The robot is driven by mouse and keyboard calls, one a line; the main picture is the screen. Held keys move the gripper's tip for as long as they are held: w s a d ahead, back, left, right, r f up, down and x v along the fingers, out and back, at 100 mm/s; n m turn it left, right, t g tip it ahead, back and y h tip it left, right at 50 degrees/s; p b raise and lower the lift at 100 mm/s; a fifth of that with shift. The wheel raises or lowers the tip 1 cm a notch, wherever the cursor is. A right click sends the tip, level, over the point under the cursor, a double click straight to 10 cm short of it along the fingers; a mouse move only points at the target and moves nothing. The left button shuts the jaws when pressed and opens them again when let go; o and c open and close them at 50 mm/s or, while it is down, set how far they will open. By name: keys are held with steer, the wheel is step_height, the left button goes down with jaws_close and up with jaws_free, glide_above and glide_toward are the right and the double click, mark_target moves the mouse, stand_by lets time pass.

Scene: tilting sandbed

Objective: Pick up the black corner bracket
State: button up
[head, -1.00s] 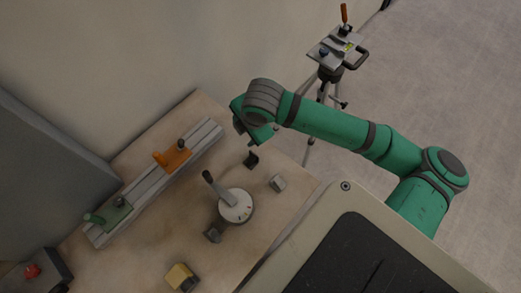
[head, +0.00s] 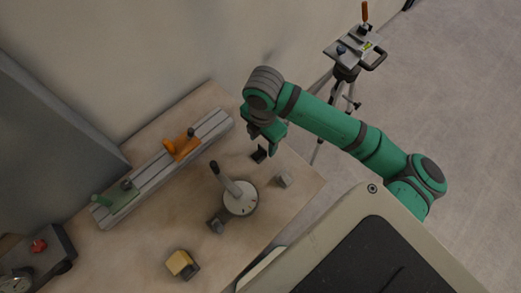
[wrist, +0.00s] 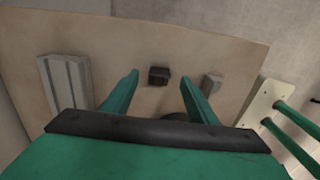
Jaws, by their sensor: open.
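The black corner bracket (head: 259,154) lies on the wooden table, near its far right edge. In the wrist view the bracket (wrist: 159,76) appears as a small dark block between the two green fingertips, some way beyond them. My gripper (head: 273,146) is open and empty, above the table close to the bracket and apart from it. In the wrist view my gripper (wrist: 160,80) has its fingers spread on both sides of the bracket.
A small grey block (head: 283,180) lies just right of the bracket. A round dial with a lever (head: 240,201) stands nearby. A slotted rail (head: 154,182) with orange and green clamps runs along the back. A yellow block (head: 180,263) lies at the front.

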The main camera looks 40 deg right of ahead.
mark_target(263, 148)
steer(key=shift+f, duration=2.2)
steer(key=c, duration=1.3)
steer(key=shift+o, duration=0.2)
steer(key=shift+r, duration=0.1)
